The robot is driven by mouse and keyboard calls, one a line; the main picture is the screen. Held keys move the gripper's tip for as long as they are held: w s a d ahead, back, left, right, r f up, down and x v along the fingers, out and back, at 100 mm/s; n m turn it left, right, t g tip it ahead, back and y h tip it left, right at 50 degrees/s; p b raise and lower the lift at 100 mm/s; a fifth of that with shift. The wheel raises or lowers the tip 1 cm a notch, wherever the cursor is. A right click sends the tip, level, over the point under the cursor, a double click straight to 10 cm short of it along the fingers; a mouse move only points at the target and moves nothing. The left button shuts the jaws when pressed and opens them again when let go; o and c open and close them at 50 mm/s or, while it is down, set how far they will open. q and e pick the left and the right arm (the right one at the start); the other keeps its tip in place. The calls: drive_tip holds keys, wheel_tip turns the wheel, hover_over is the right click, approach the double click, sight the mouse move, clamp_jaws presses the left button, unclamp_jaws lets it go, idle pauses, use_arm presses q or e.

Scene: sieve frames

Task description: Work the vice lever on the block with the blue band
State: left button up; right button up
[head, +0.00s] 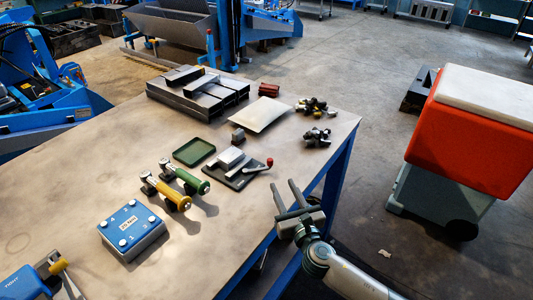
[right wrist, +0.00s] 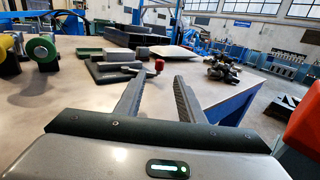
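A dark flat vice (head: 243,177) lies near the table's right side, with a pale block (head: 230,157) on it. Its lever ends in a red knob (head: 270,162) at the right. I cannot make out a blue band on the block. My right gripper (head: 284,188) is open and empty off the table's right edge, nearer than the vice and apart from it. In the right wrist view the vice (right wrist: 112,72) lies beyond the left finger, and the red knob (right wrist: 159,64) shows between the open fingers. My left gripper is not in view.
Left of the vice are a green tray (head: 194,151), green- and yellow-handled tools (head: 175,197) and a blue box (head: 131,228). A small grey cube (head: 238,136), dark knobs (head: 316,137) and metal blocks (head: 197,95) lie behind. The front right tabletop is clear.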

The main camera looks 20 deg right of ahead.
sight(269, 159)
drive_tip(key=shift+w, duration=0.9)
drive_tip(key=w+p, duration=0.1)
drive_tip(key=w, duration=1.3)
drive_tip(key=shift+w+a+p, duration=0.1)
drive_tip(key=shift+w+p, duration=0.05)
drive_tip(key=shift+p, duration=0.2)
drive_tip(key=shift+w, duration=0.8)
clamp_jaws()
